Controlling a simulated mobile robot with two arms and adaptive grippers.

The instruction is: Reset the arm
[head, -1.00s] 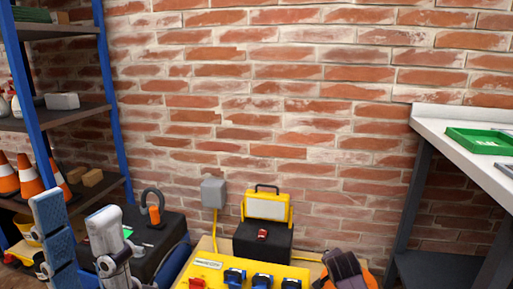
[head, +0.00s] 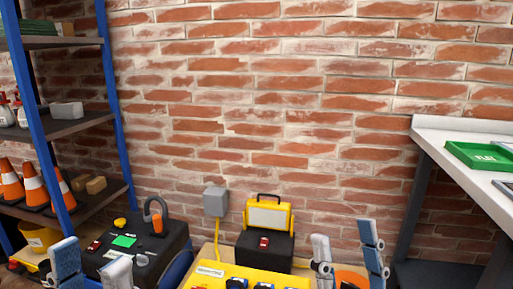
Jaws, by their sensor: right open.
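My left gripper (head: 92,265) is at the bottom left, with a blue-padded finger and a pale grey finger standing apart. It is open and empty, in front of the black box with the grey hook. My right gripper (head: 346,248) is at the bottom right of centre, with its two fingers pointing up and spread wide. It is open with nothing between the fingers, to the right of the yellow panel (head: 208,271). The lower parts of both grippers and both arms are cut off by the picture's bottom edge.
A shelf rack (head: 70,127) with orange cones (head: 35,190) stands at the left. A black box (head: 160,262) and a yellow work lamp (head: 268,217) stand low before the brick wall. A white table (head: 440,135) with a green tray (head: 466,158) is at the right.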

